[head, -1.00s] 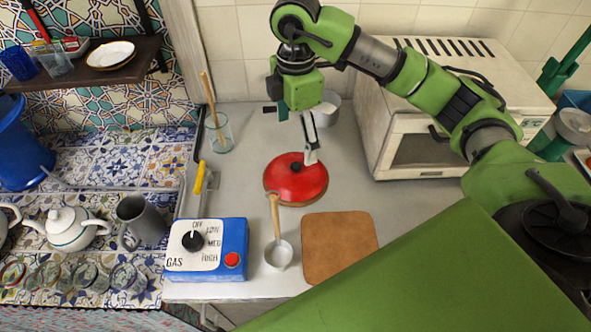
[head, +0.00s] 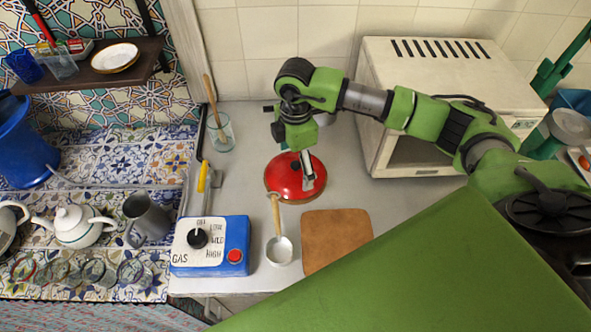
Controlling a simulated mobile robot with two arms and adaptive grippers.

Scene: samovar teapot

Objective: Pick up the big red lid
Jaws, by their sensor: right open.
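The big red lid (head: 284,180) lies on the grey counter in the middle of the head view. Its dark knob is partly hidden by my gripper. My right gripper (head: 308,178) points down over the right part of the lid, beside the knob. It is open, with nothing seen held in it. I cannot tell whether its fingers touch the lid. My left gripper is not in view.
A ladle (head: 279,240) lies just in front of the lid, next to a brown board (head: 337,238). A blue gas control box (head: 236,243) is at front left. A glass (head: 222,134) stands behind left, and a microwave (head: 420,150) at right.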

